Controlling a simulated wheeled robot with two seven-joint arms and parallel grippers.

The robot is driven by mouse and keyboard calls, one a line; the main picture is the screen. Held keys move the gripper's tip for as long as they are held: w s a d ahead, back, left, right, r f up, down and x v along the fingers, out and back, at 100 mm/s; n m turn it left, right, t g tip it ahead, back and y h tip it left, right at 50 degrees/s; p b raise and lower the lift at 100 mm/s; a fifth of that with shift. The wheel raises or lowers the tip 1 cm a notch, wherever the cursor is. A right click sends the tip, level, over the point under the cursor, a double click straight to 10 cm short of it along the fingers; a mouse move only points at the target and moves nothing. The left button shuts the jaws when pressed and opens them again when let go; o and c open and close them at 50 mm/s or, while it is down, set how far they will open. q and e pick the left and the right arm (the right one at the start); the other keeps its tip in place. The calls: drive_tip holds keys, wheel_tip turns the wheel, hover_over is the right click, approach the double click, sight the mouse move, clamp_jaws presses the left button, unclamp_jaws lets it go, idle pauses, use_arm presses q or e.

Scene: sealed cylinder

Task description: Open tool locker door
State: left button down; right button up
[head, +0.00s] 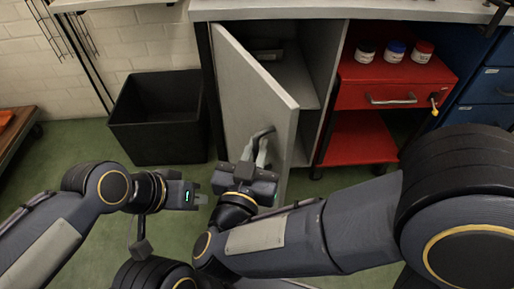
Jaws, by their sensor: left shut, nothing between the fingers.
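The grey tool locker door (240,88) stands partly open, swung out toward me, with its hinge side at the left. Its curved metal handle (265,132) is on the door's front near the free edge. My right gripper (256,148) is at the handle, with its fingers around it; the fine contact is small in view. The locker's inside (290,72) shows a shelf, partly hidden by the door. My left gripper (204,199) is shut and empty, left of the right gripper's wrist and apart from the door.
A black open bin (158,118) stands on the green floor left of the locker. A red drawer unit (385,95) with several small jars on top is at the right, beside blue drawers (489,88). A worktop (340,9) runs above.

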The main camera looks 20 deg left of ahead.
drive_tip(key=o, duration=0.3)
drive_tip(key=shift+o, duration=0.2)
drive_tip(key=shift+w, duration=0.1)
drive_tip(key=s+p, duration=0.1)
drive_tip(key=s, duration=0.7)
drive_tip(key=shift+d, duration=0.15)
